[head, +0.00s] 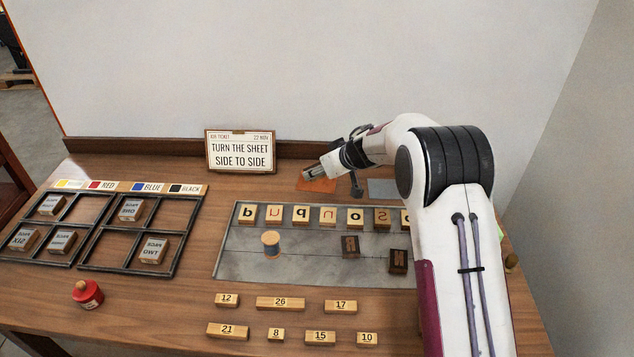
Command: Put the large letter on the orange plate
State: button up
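The orange plate (317,186) lies flat at the back of the table, right of the ticket sign. My gripper (307,174) is just above its left part, pointing left and down. Its fingers are small here, and I cannot tell whether they are open or hold anything. A row of pale letter blocks (301,215) stands along the back of the grey metal slab (235,262). Two dark letter blocks, one at centre right (350,246) and one by my arm (398,260), sit nearer the front of the slab. I cannot tell which block is the large letter.
A grey plate (382,188) lies right of the orange one. A sign (240,152) stands at the back. A wooden spool (271,244) stands on the slab. Black-framed trays (128,235) hold blocks at left. A red bottle (87,293) and numbered wooden pieces (280,303) are in front.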

jog(key=shift+w+d+r+m+t+h, duration=0.25)
jog(key=shift+w+d+r+m+h, duration=0.1)
jog(key=shift+w+d+m, duration=0.2)
jog(key=shift+w+d+r+m+t+h, duration=0.25)
jog(key=shift+w+d+m+h, duration=0.15)
jog(key=shift+w, duration=0.25)
jog(key=shift+w+d+r+m+h, duration=0.3)
jog(key=shift+w+m, duration=0.2)
jog(key=shift+m, duration=0.25)
jog(key=shift+t, duration=0.3)
jog(key=shift+f, duration=0.1)
send_over(325, 185)
jog(key=s+d, duration=0.1)
jog(key=s, duration=0.2)
jog(key=shift+s+f, duration=0.1)
jog(key=shift+f, duration=2.95)
jog(key=shift+f, duration=0.15)
jog(key=shift+f, duration=1.75)
jog(key=shift+f, duration=0.1)
jog(key=o, duration=1.1)
